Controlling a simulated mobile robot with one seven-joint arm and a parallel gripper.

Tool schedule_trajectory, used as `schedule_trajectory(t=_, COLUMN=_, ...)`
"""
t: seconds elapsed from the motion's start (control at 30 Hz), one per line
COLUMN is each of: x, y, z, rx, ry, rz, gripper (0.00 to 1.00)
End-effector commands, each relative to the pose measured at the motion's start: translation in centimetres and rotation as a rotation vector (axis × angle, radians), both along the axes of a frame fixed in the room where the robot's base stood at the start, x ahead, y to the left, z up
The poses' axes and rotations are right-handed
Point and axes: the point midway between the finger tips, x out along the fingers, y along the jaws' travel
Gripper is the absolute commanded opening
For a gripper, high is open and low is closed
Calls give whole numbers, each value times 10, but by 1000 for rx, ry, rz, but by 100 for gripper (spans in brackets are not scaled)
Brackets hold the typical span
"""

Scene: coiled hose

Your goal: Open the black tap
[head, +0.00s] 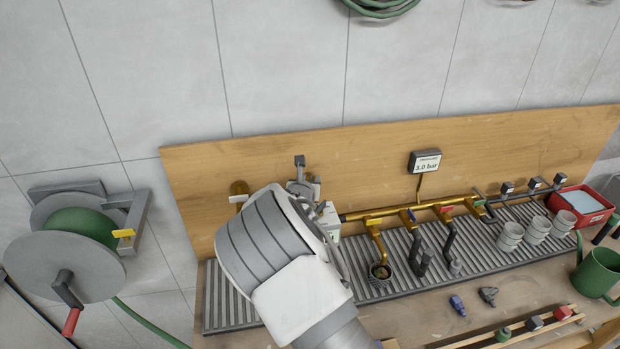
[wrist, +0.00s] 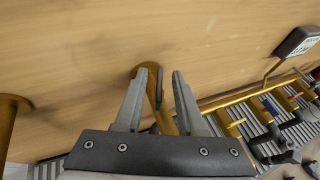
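A small dark, square-ended handle (head: 299,160) stands against the wooden backboard just above my gripper in the head view; I take it for the black tap's handle. In the wrist view a brass pipe (wrist: 168,122) comes from a round flange on the board, with a thin dark piece (wrist: 158,88) beside it. My gripper (wrist: 161,73) is open, its fingers spread on either side of this pipe and dark piece. I cannot tell whether they touch. In the head view my wrist hides the lower part of the tap, and the fingers (head: 303,187) show only partly.
Another brass pipe (head: 238,187) is left of my gripper. To the right, a brass manifold (head: 375,214) carries coloured valves under a pressure display (head: 425,161) reading 3.0 bar. A ribbed drain tray (head: 225,300) lies below. A hose reel (head: 65,250) is at far left.

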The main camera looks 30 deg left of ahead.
Motion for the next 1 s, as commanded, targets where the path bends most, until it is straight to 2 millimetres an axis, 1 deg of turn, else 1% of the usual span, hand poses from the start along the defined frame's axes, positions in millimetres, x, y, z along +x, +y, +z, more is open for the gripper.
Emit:
schedule_trajectory(t=0.3, x=2, y=1, z=-1, rx=0, ry=0, rz=0, gripper=39)
schedule_trajectory(t=0.37, x=1, y=1, z=-1, rx=0, ry=0, rz=0, gripper=30)
schedule_trajectory(t=0.5, x=1, y=1, z=-1, rx=0, ry=0, rz=0, gripper=5)
schedule_trajectory(t=0.53, x=1, y=1, z=-1, rx=0, ry=0, rz=0, gripper=0)
schedule_trajectory(t=0.87, x=1, y=1, z=-1, rx=0, ry=0, rz=1, gripper=0)
schedule_trajectory(t=1.0, x=2, y=0, z=-6, rx=2, ry=5, rz=9, gripper=0)
